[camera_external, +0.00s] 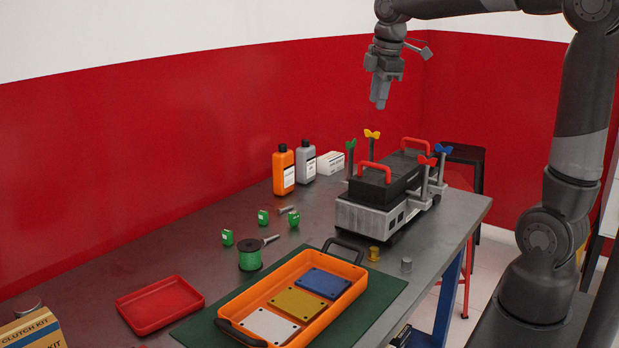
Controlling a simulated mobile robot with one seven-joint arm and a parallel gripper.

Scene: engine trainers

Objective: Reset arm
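My gripper (380,104) hangs pointing down from my raised arm, above the far part of the table. It is well clear of everything under it. The fingers look close together, but from this side I cannot tell whether they are open or shut. No held object shows at the fingertips. Below and to the right stands an engine trainer (365,219), a grey block with a black top, red handles and coloured wing-headed posts.
An orange tray (341,312) with white, yellow and blue plates lies on a green mat (385,297). A red tray (160,304), a green spool (250,258), an orange bottle (283,170) and a grey bottle (306,161) stand on the table (190,262). A black stool (462,153) is behind.

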